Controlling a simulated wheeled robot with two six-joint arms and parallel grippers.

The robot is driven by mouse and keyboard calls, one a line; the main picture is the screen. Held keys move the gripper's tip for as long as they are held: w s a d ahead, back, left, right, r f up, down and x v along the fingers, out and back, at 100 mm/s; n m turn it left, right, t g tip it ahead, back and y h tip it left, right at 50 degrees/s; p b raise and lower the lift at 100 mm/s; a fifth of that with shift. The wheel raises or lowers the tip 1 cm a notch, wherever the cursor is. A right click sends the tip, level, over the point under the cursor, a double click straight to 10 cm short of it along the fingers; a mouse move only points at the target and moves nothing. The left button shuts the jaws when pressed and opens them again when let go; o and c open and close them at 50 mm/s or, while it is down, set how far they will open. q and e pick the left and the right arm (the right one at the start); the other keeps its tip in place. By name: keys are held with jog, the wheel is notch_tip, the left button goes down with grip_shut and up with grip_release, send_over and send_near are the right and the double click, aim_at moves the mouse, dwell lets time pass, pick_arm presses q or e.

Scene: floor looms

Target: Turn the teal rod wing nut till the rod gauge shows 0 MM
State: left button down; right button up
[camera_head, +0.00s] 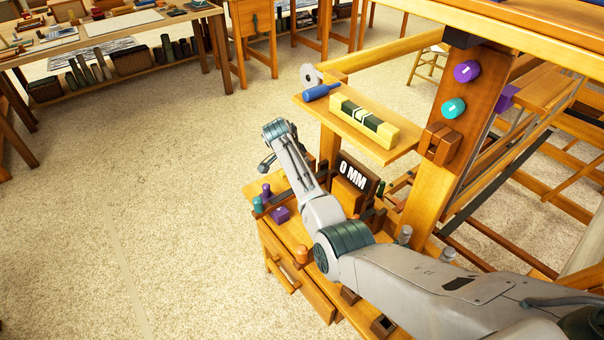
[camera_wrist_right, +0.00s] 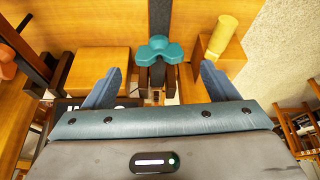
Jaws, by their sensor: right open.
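The teal rod wing nut (camera_wrist_right: 160,50), a lobed knob, shows in the right wrist view in front of a dark upright strip. My right gripper (camera_wrist_right: 160,86) is open, with one blue-grey finger on each side of the nut's line. The fingers appear apart from the nut, with nothing between them. The rod gauge (camera_head: 352,174) is a dark plaque that reads 0 MM in the head view. In the head view my right arm reaches over the loom bench, and I cannot make out its fingertips or the wing nut for sure. My left gripper is not in view.
A yellow cylinder (camera_wrist_right: 222,38) on a wooden block stands close right of the nut. Purple (camera_head: 467,71) and teal (camera_head: 453,108) knobs sit on the loom post. The carpet at left is clear.

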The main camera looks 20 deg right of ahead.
jog(key=v, duration=0.7)
jog(key=shift+a+r, duration=0.15)
jog(key=shift+r, duration=0.15)
jog(key=shift+s, duration=0.1)
